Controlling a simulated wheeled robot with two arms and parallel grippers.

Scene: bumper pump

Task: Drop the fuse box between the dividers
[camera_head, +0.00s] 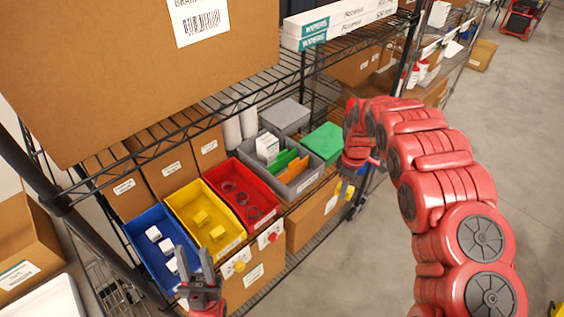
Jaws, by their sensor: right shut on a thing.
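The grey bin (303,182) on the shelf has green (284,160) and orange (298,168) dividers standing in it, with white boxes (267,146) in its back left part. My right gripper (350,178) is to the right of this bin, pointing down past the shelf's front edge. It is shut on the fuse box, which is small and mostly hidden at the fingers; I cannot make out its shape. My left gripper (194,264) is open and empty, fingers upward, in front of the blue bin (143,222).
A yellow bin (184,199) and a red bin (262,190) stand left of the grey bin. A green box (323,140) and a grey box (285,116) are behind it. A large carton (120,70) overhangs the left.

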